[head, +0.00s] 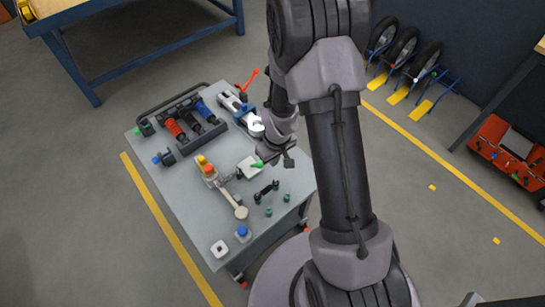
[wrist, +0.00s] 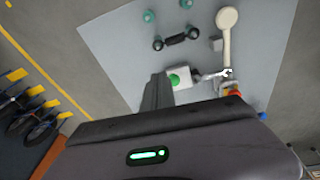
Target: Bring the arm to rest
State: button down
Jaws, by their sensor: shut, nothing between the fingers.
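My arm (head: 338,165) rises in front of the grey-topped cart and bends over its right side. In the wrist view my gripper (wrist: 157,92) is shut, with nothing seen in it. It appears over the cart top beside a white box with a green button (wrist: 178,79). The same box (head: 249,167) shows in the head view, left of my wrist. I cannot tell how high the fingertips are above the top. My arm hides part of the cart's right side.
Wheels (head: 402,50) stand at the wall; a red toolbox (head: 505,150) is right. Floor left is clear.

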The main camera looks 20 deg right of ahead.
jog(key=s+a+r+m+t, duration=0.1)
jog(key=s+a+r+m, duration=0.1)
jog(key=r, duration=0.8)
jog(key=s+a+r+m+t, duration=0.1)
jog(key=a+r, duration=0.1)
jog(key=r, duration=0.9)
jog(key=s+a+r+m+t+y, duration=0.1)
jog(key=s+a+r+m, duration=0.3)
jog(key=s+r, duration=0.7)
jog(key=s+a+y, duration=0.1)
jog(key=s, duration=0.3)
jog(key=shift+s+r+t, duration=0.25)
jog(key=shift+r+t, duration=0.15)
jog(key=shift+a, duration=0.1)
